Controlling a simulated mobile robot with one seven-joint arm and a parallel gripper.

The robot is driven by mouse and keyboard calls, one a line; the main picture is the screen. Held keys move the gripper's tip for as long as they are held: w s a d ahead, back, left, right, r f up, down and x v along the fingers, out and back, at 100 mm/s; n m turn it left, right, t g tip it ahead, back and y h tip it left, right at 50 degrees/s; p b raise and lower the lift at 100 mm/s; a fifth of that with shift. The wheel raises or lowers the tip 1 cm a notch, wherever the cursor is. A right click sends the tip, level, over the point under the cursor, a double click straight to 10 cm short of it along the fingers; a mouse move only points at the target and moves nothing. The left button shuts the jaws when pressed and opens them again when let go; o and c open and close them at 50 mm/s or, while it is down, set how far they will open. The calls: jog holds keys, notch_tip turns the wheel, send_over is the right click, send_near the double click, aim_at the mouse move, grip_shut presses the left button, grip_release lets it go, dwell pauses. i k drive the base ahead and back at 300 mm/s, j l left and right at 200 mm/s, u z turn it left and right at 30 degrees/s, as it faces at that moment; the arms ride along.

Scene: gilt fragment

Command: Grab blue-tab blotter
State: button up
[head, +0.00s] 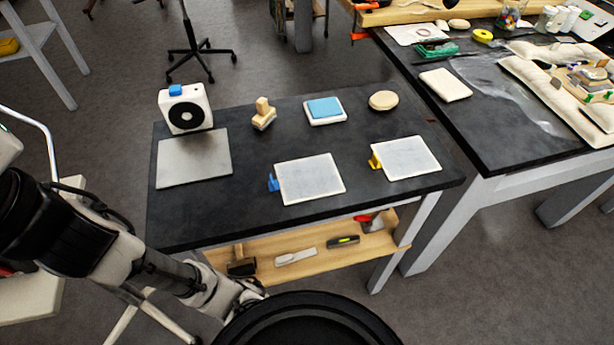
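The blue-tab blotter (311,179) is a pale grey rectangular sheet lying flat on the black table (220,224), near its front middle. Its blue tab (272,183) sticks up at its left edge. A similar blotter with a yellow tab (407,159) lies to its right, apart from it. My arm comes in from the left and reaches down in front of the table's left front. My gripper's fingers cannot be made out; the lower end of the arm is partly hidden by my own dark round body part at the bottom.
Behind the blotters are a white device with a black ring (184,111), a wooden-handled stamp (264,114), a blue-topped pad (325,109) and a beige disc (383,101). A grey plate (194,158) lies at left. A lower wooden shelf (310,258) holds tools. A cluttered bench (500,150) stands right.

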aim_at(297, 180)
jog(key=l+u, duration=0.7)
jog(key=u, duration=0.2)
jog(key=k+l, duration=0.1)
jog(key=l, duration=0.35)
jog(key=l+u, duration=0.15)
jog(key=l, duration=0.3)
jog(key=k+l, duration=0.15)
jog(key=l, duration=0.25)
jog(key=k+l+u, duration=0.1)
jog(key=l, duration=0.35)
jog(key=i, duration=0.45)
